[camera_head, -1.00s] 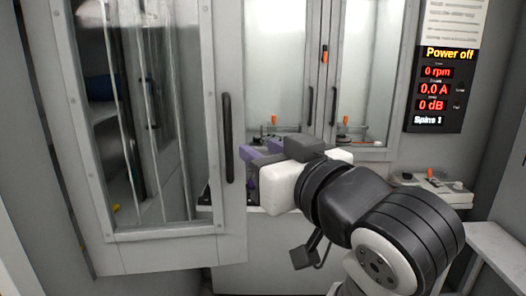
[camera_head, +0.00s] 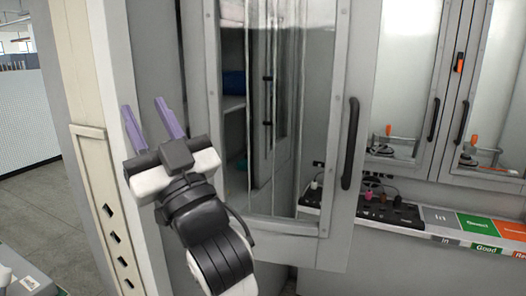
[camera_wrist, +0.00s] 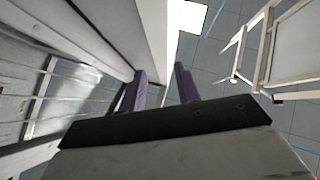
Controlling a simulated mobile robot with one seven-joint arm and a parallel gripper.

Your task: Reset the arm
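My gripper (camera_head: 151,122) is at the left of the head view, raised, with its two purple fingers pointing up and to the left. The fingers stand apart with nothing between them. In the wrist view the gripper (camera_wrist: 160,86) also shows its two fingers apart and empty, above a tiled floor. My black and white arm comes up from the bottom of the head view, in front of a grey cabinet post. The fingers look near a pale wall edge; I cannot tell whether they touch it.
A glass-panelled door (camera_head: 348,140) with a black handle stands open right of my arm. Closed glass cabinets (camera_head: 402,75) are at the right, above a shelf with a black socket strip (camera_head: 390,212) and coloured labels (camera_head: 487,226). Open floor (camera_head: 40,190) lies at the left.

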